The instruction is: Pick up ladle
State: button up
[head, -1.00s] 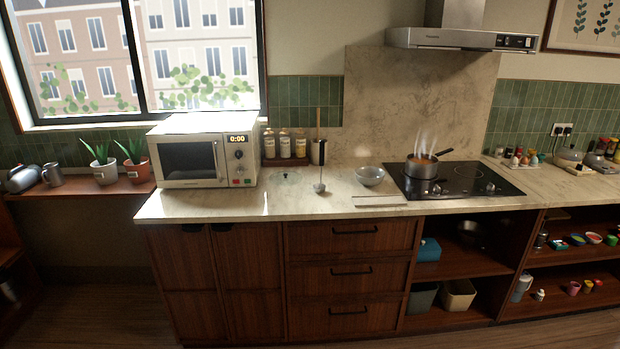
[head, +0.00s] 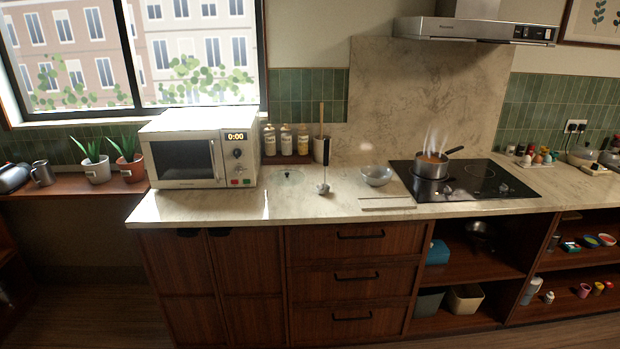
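The ladle (head: 325,168) is on the counter (head: 250,207), right of the microwave and left of a metal bowl. Its dark handle points up and its pale, metallic bowl end is low, at the counter surface. It looks close to upright. What holds it up I cannot tell. My gripper is not in view.
A microwave (head: 193,150) stands left, seasoning bottles (head: 286,140) behind. A metal bowl (head: 376,175) and a flat pale board (head: 388,202) lie to the right. A steaming pot (head: 431,166) sits on the black hob (head: 470,189). The floor in front is clear.

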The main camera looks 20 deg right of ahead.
aim_at(323, 189)
jog(key=u, duration=0.5)
jog(key=i, duration=1.05)
jog(key=u, duration=0.25)
